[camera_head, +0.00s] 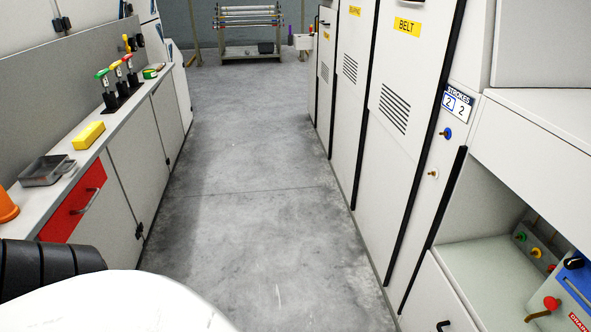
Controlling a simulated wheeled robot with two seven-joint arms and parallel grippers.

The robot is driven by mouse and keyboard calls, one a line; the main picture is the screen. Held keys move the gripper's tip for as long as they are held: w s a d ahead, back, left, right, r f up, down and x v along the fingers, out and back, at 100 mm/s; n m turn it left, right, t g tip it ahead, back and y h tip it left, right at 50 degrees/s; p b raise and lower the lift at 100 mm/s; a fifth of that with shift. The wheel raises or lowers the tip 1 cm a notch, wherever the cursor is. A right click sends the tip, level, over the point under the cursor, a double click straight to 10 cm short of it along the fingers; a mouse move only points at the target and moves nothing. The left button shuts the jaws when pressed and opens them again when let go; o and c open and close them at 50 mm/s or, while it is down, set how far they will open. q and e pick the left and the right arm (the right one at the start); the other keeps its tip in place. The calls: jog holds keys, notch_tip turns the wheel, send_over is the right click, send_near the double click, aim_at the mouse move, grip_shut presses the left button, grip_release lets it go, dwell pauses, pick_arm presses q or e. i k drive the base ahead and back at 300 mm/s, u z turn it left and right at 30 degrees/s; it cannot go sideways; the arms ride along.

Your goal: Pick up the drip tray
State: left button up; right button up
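A shallow dark-grey metal tray (43,171), which looks like the drip tray, sits on the left worktop near its front edge, above a red drawer front (73,211). Its open side faces up and a small tab sticks out on its right. Neither of my grippers shows in the head view. A white rounded part and a black ribbed part at the bottom left look like my own body. Nothing of mine touches the tray.
An orange object (7,207) stands left of the tray and a yellow block (89,135) lies beyond it. Farther along are several coloured-top tools (118,80). White cabinets (400,100) line the right. The grey floor aisle (250,170) is clear, with a rack (250,50) at its end.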

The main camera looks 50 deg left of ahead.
aim_at(46, 171)
jog(key=u, duration=0.55)
jog(key=k, duration=0.15)
jog(key=u, duration=1.25)
jog(key=i, duration=4.65)
jog(key=u, duration=1.5)
